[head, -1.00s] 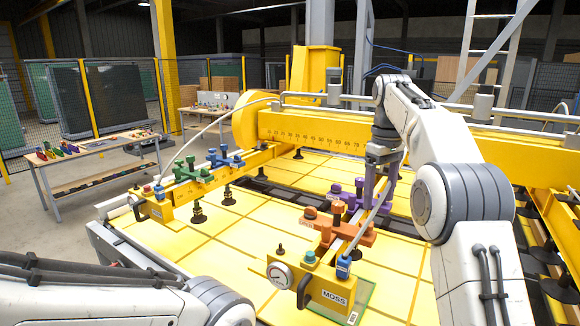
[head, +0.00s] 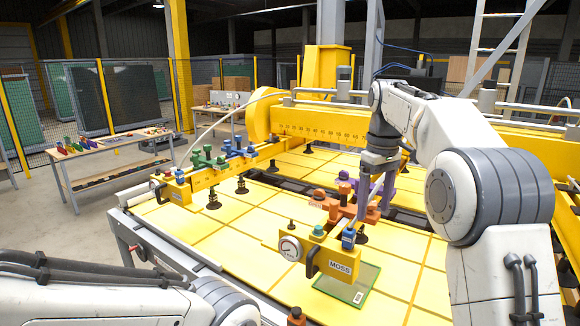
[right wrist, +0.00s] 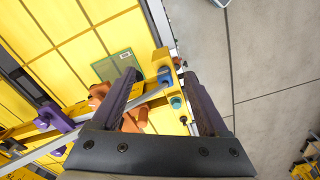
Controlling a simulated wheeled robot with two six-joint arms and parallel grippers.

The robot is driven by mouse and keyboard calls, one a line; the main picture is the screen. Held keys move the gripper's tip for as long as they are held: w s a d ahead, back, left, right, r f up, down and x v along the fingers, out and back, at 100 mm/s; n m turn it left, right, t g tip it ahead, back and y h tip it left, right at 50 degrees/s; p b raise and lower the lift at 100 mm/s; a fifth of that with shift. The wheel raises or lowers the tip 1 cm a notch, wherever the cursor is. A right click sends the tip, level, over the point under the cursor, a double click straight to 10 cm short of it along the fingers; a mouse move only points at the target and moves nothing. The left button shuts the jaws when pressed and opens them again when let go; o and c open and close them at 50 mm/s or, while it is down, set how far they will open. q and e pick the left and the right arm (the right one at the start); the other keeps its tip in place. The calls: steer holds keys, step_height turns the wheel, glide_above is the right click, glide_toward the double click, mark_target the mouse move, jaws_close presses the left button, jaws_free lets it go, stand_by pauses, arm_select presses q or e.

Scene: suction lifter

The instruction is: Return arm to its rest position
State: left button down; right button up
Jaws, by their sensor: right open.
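My right arm reaches in from the right in the head view. Its gripper (head: 372,200) points down over the lifter arm with orange (head: 340,204) and purple (head: 382,184) clamps. In the right wrist view the two dark fingers (right wrist: 165,100) are spread with nothing held between them. Beyond them are the yellow end block (right wrist: 169,70), its blue knob (right wrist: 165,75) and the orange clamp (right wrist: 100,95). In the head view this end block (head: 325,258) reads MOSS and carries a gauge (head: 290,248). My left arm shows at the lower left; its gripper is out of frame.
A green-edged glass pane (head: 348,285) lies on the yellow panel bed (head: 215,235) below the block. A second lifter arm with green (head: 206,157) and blue (head: 238,149) clamps is at left. A workbench (head: 115,140) stands beyond. Open floor lies left of the bed.

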steer(key=s+a+f+b, duration=0.8)
steer(key=s+a+f, duration=0.5)
steer(key=f, duration=0.1)
steer(key=s+f+n+b, duration=0.1)
steer(key=s+f+b, duration=0.7)
steer(key=s+f, duration=1)
steer(key=s, duration=0.3)
steer(key=shift+a+f+y, duration=0.3)
steer(key=shift+f+y, duration=0.05)
steer(key=shift+y, duration=0.05)
